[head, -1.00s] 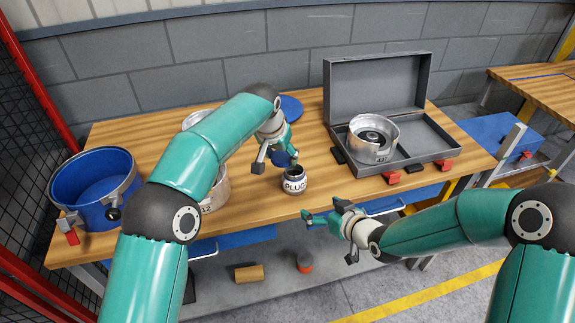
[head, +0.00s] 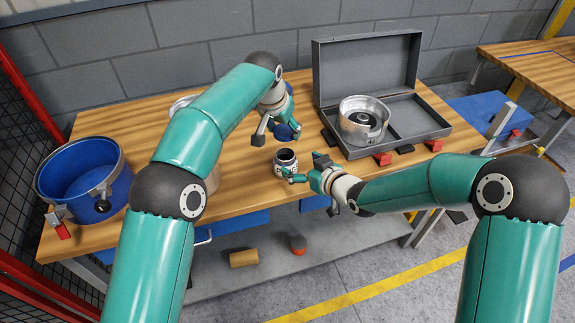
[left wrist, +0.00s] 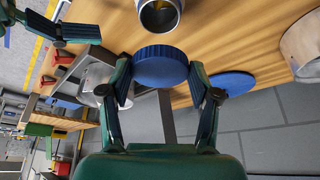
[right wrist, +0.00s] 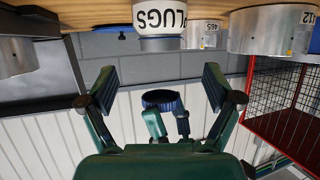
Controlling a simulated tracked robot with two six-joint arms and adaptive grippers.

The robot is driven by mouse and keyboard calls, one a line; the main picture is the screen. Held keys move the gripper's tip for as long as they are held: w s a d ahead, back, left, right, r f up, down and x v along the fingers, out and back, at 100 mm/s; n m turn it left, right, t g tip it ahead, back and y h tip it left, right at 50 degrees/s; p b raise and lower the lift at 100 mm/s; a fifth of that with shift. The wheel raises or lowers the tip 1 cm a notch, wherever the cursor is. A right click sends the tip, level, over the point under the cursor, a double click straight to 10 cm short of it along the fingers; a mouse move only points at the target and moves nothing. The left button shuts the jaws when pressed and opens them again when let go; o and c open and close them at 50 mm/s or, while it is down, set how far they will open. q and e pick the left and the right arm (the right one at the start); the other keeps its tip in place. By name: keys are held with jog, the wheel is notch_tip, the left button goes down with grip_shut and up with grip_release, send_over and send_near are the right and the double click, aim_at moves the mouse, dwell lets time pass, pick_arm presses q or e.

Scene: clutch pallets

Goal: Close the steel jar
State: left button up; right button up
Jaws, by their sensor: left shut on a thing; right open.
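The steel jar (head: 285,158), with a PLUGS label, stands upright and open-mouthed near the table's front edge. It also shows in the left wrist view (left wrist: 160,14) and the right wrist view (right wrist: 158,24). My left gripper (head: 270,131) is shut on a blue ribbed lid (left wrist: 160,66), held above and behind the jar, apart from it. The lid also shows in the right wrist view (right wrist: 163,98). My right gripper (head: 305,169) is open and empty at the jar's right front side. Whether a finger touches the jar I cannot tell.
An open grey case (head: 422,118) holding a steel pot (head: 362,122) stands to the right. A blue drum (head: 85,180) stands at the left. Steel canisters (right wrist: 275,28) stand left of the jar, partly behind my left arm. A flat blue disc (left wrist: 233,83) lies behind.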

jog(key=x, duration=0.8)
jog(key=shift+w+a+f, duration=0.1)
jog(key=shift+w, duration=0.1)
grip_shut()
pick_arm(q)
send_near(284, 152)
jog(key=shift+d+f, duration=0.4)
jog(key=shift+f, duration=0.3)
jog(key=shift+d+f, duration=0.35)
jog(key=shift+f, duration=0.35)
jog(key=shift+f, duration=0.9)
jog(key=shift+f, duration=0.7)
